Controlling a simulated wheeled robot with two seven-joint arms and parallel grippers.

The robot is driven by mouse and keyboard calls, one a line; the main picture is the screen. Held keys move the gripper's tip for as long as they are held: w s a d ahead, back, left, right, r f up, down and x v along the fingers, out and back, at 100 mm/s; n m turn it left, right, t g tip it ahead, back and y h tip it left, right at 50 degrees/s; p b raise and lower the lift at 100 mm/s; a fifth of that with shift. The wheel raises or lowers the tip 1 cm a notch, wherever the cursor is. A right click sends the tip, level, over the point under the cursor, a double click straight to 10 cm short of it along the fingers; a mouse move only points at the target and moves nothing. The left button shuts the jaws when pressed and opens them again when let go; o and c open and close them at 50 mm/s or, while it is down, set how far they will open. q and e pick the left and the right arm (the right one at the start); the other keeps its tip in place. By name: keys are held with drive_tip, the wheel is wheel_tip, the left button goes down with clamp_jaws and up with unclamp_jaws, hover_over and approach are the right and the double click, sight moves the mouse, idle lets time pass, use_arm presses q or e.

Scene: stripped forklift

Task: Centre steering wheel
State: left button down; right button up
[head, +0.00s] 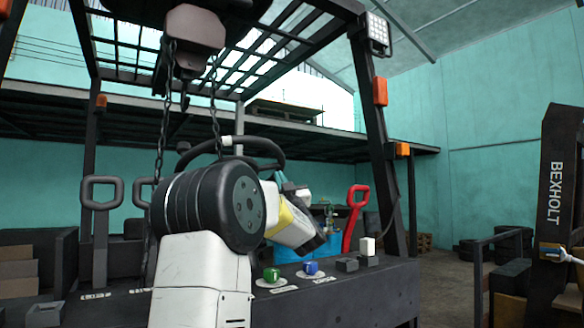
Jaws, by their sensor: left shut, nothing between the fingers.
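The black steering wheel (262,144) stands behind my left arm, in the middle of the forklift. Its upper rim shows as an arc, with a white mark (227,141) near the top, slightly left of the arc's middle. My arm hides most of the lower rim and the hub. My left gripper (284,181) is small and partly hidden behind my forearm, close to the right end of the rim. It is shut and holds nothing. I cannot tell whether it touches the rim. My right gripper is not in view.
The console carries a green knob (271,274), a blue knob (311,267) and a white switch (368,246). A red handle (357,202) rises behind it; a grey handle (100,220) stands left. Chains and a hook block (190,58) hang above. A BEXHOLT mast (557,190) stands right.

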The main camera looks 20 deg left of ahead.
sight(273, 166)
use_arm(q)
drive_tip(key=x, duration=0.8)
drive_tip(key=shift+w, duration=0.1)
drive_tip(key=w+f+g, duration=0.1)
drive_tip(key=w+a+y, duration=0.1)
drive_tip(key=w, duration=0.1)
drive_tip(key=w+a+f+g+y, duration=0.1)
drive_tip(key=shift+w+f+g, duration=0.3)
drive_tip(key=shift+w, duration=0.05)
